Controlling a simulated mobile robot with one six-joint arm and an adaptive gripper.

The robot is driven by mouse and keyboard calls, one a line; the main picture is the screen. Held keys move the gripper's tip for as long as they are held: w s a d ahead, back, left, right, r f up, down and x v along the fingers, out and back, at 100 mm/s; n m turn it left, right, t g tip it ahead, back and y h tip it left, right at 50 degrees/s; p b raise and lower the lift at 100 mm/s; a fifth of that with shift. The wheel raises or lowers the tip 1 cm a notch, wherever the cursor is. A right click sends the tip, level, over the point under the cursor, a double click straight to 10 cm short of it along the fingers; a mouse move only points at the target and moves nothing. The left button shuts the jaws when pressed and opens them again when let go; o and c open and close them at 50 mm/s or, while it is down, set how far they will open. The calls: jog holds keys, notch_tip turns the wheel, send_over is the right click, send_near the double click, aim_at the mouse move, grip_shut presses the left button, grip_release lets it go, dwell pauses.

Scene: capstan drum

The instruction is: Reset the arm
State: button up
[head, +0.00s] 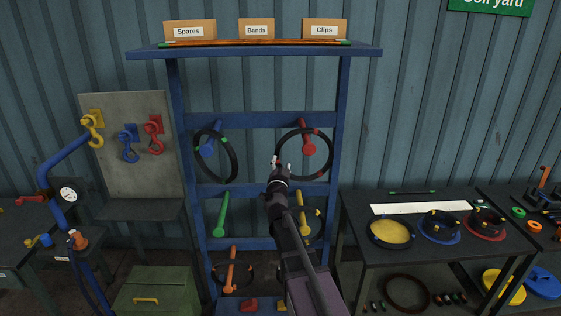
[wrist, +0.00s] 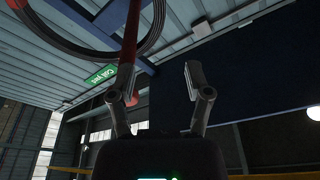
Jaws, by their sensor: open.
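My gripper (head: 282,165) is raised in front of the blue rack (head: 340,120), just below and left of the red peg (head: 308,147). In the wrist view my gripper (wrist: 160,85) has its two fingers spread apart with nothing held between them. A black hose ring (head: 327,170) with red bands hangs on the red peg; part of it is behind my gripper. The ring also shows in the wrist view (wrist: 100,45), above the left finger. The red peg (wrist: 130,50) runs close to the left finger there; I cannot tell whether they touch.
Another black ring (head: 233,165) with green bands hangs on a blue peg (head: 208,148). Green (head: 222,215), yellow (head: 305,222) and orange (head: 231,268) pegs sit lower. A dark table (head: 370,265) with round trays stands right. A grey hook board (head: 120,170) stands left.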

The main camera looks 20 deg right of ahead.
jog(key=v, duration=0.3)
jog(key=r+v, duration=0.1)
jog(key=shift+s+d+f, duration=0.1)
jog(key=shift+s, duration=0.4)
jog(key=s+a+f+n+g+y+b, duration=0.3)
jog(key=a+f+n+y, duration=0.3)
jog(key=f, duration=0.3)
jog(key=s+a+f+n+g+y+b, duration=0.25)
jog(key=a+f+n+y, duration=0.2)
jog(key=a+f, duration=0.35)
jog(key=s+d+f+g+h+b, duration=0.2)
jog(key=s+f+g+b, duration=0.3)
jog(key=s+f+g, duration=0.8)
jog(key=s+d+f+n, duration=0.1)
jog(key=s+f, duration=0.2)
jog(key=s, duration=0.4)
jog(key=shift+d+h, duration=0.25)
jog(key=shift+h, duration=0.1)
